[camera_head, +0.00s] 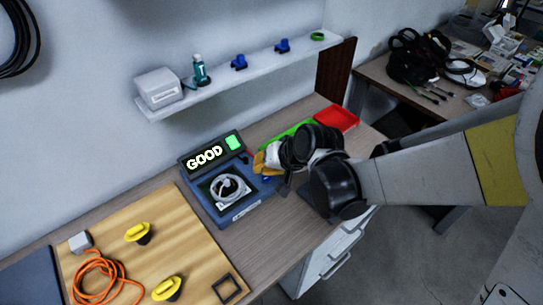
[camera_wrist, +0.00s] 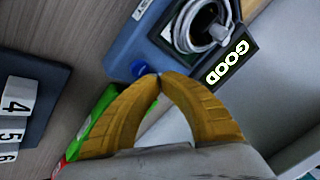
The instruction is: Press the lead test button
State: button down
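The blue tester (camera_head: 238,208) stands on the bench with a coiled white cable (camera_head: 228,187) in its recess. Its dark display (camera_head: 206,158) reads GOOD beside a lit green square (camera_head: 233,143). In the wrist view a round blue button (camera_wrist: 138,68) sits on the corner of the tester (camera_wrist: 124,44). My gripper (camera_wrist: 158,77) has its yellow fingertips together and empty, just beside the button in that view. I cannot tell whether they touch it. In the head view my gripper (camera_head: 262,165) is at the tester's right side.
A wooden board (camera_head: 190,240) with yellow-topped pieces and an orange cable (camera_head: 98,268) lies left of the tester. A red tray (camera_head: 338,118) and a green tray (camera_head: 297,128) lie behind my gripper. A wall shelf (camera_head: 245,71) hangs above. A numbered block (camera_wrist: 18,110) shows in the wrist view.

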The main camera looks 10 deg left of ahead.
aim_at(263, 177)
jog(key=shift+r+p, duration=1.85)
jog(key=shift+r, duration=0.6)
